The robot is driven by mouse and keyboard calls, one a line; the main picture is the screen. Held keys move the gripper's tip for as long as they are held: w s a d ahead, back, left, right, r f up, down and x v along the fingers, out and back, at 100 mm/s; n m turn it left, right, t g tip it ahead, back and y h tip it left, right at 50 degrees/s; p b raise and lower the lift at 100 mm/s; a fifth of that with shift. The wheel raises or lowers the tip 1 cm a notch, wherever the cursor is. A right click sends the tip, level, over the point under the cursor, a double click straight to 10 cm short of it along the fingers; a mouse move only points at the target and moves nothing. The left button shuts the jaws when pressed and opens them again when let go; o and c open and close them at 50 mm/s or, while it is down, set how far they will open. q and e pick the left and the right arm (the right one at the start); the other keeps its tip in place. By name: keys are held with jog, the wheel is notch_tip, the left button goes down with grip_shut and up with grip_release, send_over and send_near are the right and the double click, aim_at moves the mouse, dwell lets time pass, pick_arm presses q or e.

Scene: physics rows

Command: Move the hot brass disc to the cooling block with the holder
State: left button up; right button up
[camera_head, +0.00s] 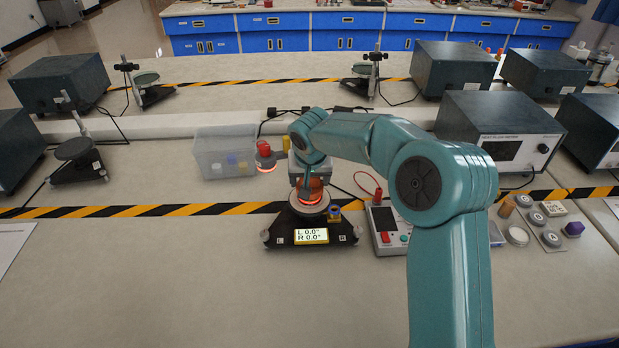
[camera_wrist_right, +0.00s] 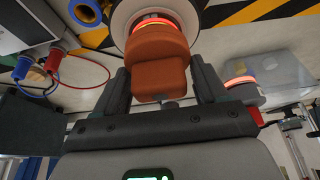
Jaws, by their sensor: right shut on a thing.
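My right gripper (camera_head: 310,181) is shut on the orange-brown holder (camera_wrist_right: 158,72), which stands between the fingers in the right wrist view. A thin ring glowing orange-red (camera_wrist_right: 155,24) shows at the holder's far end, against a pale round plate (camera_wrist_right: 122,18). In the head view the holder is over the round plate of a black stand (camera_head: 275,236) whose display reads L 0.0° and R 0.0°. I cannot tell whether it touches the plate. A second glowing ring (camera_head: 267,168) shows on a grey round piece to the left. I cannot tell which part is the cooling block. My left gripper is not in view.
A clear plastic bin (camera_head: 212,165) stands left of the stand. A meter box with leads (camera_head: 388,232) stands close on its right. Small discs and weights (camera_head: 537,218) lie farther right. Dark instrument boxes (camera_head: 500,135) stand behind.

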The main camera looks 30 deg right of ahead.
jog(key=shift+f+b, duration=1.1)
jog(key=shift+b, duration=0.1)
dwell(1.0)
jog(key=shift+s+f+b, duration=0.1)
jog(key=shift+f+b, duration=0.1)
jog(key=shift+b, duration=0.15)
dwell(1.8)
jog(key=shift+r, duration=0.15)
jog(key=shift+r+p, duration=0.35)
jog(key=shift+r, duration=0.2)
jog(key=shift+r+p, duration=0.3)
jog(key=shift+r, duration=0.3)
jog(key=shift+d+f, duration=0.1)
